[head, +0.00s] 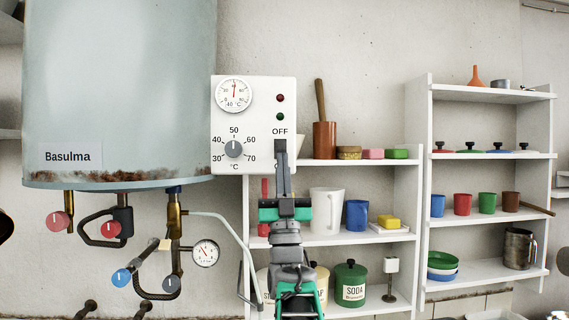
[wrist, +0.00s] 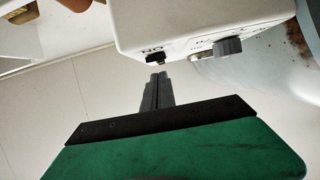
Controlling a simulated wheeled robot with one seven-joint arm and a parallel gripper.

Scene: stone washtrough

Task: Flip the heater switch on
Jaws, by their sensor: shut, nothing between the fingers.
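The white heater control box (head: 253,125) hangs beside the tank in the head view, with a gauge, a grey temperature knob (head: 234,149) and two dark lamps, one red (head: 280,98) and one green (head: 280,116). The "OFF" label shows just above my gripper (head: 281,144). The switch is hidden behind my gripper in the head view. In the wrist view, the box (wrist: 200,20) appears upside down, and a small dark piece (wrist: 158,59), perhaps the switch, sticks out beside the "ON" label. My gripper (wrist: 158,76) is shut, its tips close to that piece; contact cannot be told.
The pale water tank (head: 120,90) is left of the box, with valves and a pressure gauge (head: 206,253) below. White shelves (head: 345,240) with a brown pot (head: 324,140), cups and tins stand right of and behind my arm.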

